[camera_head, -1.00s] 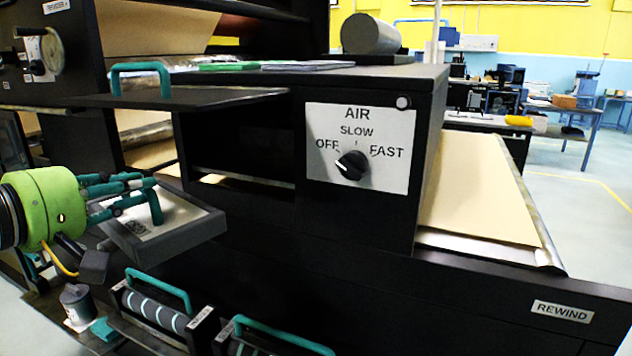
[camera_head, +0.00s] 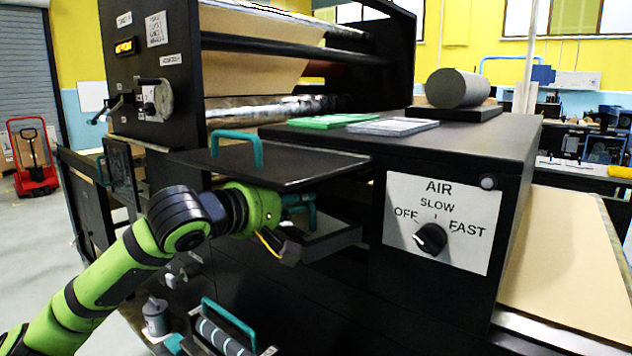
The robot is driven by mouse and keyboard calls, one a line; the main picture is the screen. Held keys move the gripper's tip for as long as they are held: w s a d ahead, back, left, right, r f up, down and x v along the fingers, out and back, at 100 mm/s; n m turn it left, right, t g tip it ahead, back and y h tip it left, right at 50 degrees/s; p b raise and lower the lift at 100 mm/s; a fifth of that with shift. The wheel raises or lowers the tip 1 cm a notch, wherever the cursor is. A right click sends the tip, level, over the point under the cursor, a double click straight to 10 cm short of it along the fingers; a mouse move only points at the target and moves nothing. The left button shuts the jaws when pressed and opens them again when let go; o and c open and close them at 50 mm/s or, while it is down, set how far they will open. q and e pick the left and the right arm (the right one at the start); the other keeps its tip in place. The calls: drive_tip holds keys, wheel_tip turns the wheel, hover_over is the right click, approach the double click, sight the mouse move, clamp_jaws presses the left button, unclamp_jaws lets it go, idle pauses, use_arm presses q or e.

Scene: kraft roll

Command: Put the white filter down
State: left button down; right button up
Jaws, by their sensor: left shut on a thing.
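The white filter (camera_head: 338,244) is a flat dark-grey frame with a pale face and a teal handle. My left gripper (camera_head: 303,208) is shut on that handle and holds the filter roughly level. The filter is at the dark opening of the black air box, below the raised lid (camera_head: 300,165) and left of the AIR dial panel (camera_head: 436,221). I cannot tell how far it is inside the opening or whether it touches anything. My gripper hides part of its near left side. My right gripper is not in view.
The lid, with its own teal handle (camera_head: 238,147), juts out just above my gripper. Below stand a striped roller cartridge with a teal handle (camera_head: 229,321) and a small grey cylinder (camera_head: 157,316). Green and grey flat pads (camera_head: 392,126) lie on the box top.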

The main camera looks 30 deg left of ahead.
use_arm(q)
drive_tip(key=shift+w+r, duration=0.1)
drive_tip(key=shift+w, duration=0.65)
drive_tip(key=w+p, duration=0.1)
drive_tip(key=w, duration=0.1)
drive_tip(key=w+p, duration=0.2)
drive_tip(key=shift+d+r, duration=0.15)
drive_tip(key=shift+d, duration=0.05)
drive_tip(key=shift+f, duration=0.6)
drive_tip(key=shift+s, duration=0.15)
drive_tip(key=c, duration=1.1)
unclamp_jaws()
drive_tip(key=shift+f, duration=0.1)
